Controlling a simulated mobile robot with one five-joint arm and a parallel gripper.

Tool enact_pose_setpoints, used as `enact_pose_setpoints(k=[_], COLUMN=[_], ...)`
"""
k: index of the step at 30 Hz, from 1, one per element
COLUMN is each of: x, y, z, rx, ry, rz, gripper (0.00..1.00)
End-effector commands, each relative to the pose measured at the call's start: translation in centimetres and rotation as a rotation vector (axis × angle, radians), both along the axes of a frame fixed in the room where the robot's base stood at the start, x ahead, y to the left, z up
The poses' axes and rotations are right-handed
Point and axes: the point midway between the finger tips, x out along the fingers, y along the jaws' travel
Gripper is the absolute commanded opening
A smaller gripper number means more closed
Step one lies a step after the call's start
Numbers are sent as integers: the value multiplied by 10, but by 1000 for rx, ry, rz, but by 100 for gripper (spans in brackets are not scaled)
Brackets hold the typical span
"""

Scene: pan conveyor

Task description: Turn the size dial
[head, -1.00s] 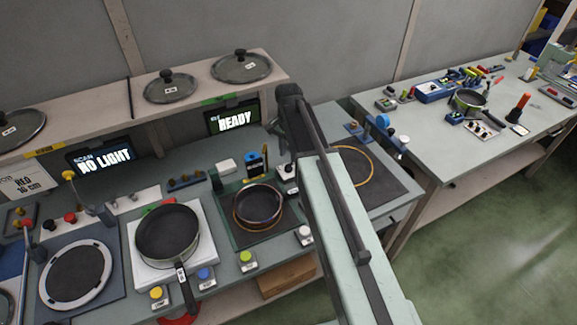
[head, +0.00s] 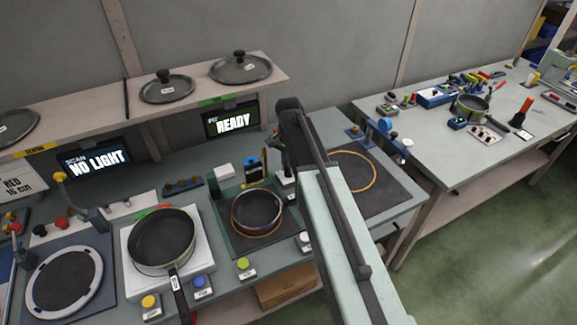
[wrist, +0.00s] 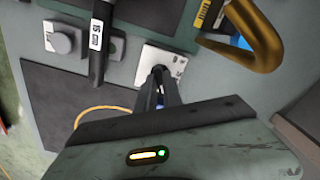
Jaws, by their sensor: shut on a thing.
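The size dial is a small dark knob on a white marked plate (wrist: 160,60) in the wrist view. In the head view its white base (head: 287,179) shows beside the green-edged pan mat, partly hidden by my arm. My gripper (wrist: 160,82) reaches down over the plate, its dark fingers close together and shut on the knob. In the head view my gripper (head: 281,158) is small and partly covered by the arm, directly above the base. The knob's pointer and exact setting are too small to read.
A small pan (head: 257,211) stands left of the dial and a larger pan (head: 162,238) on a white plate farther left. Screens read READY (head: 232,121) and NO LIGHT (head: 96,159). A dark mat with a yellow ring (head: 381,180) lies empty at right. A gold hook (wrist: 256,45) is close by.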

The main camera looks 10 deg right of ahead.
Motion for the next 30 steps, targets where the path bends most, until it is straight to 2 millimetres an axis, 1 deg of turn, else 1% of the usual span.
enact_pose_setpoints(k=[5, 11, 30], x=[0, 0, 1], y=[0, 0, 1], z=[0, 0, 0], rx=[0, -1, 0], ry=[0, -1, -1], rz=[65, 209, 815], gripper=[0, 0, 0])
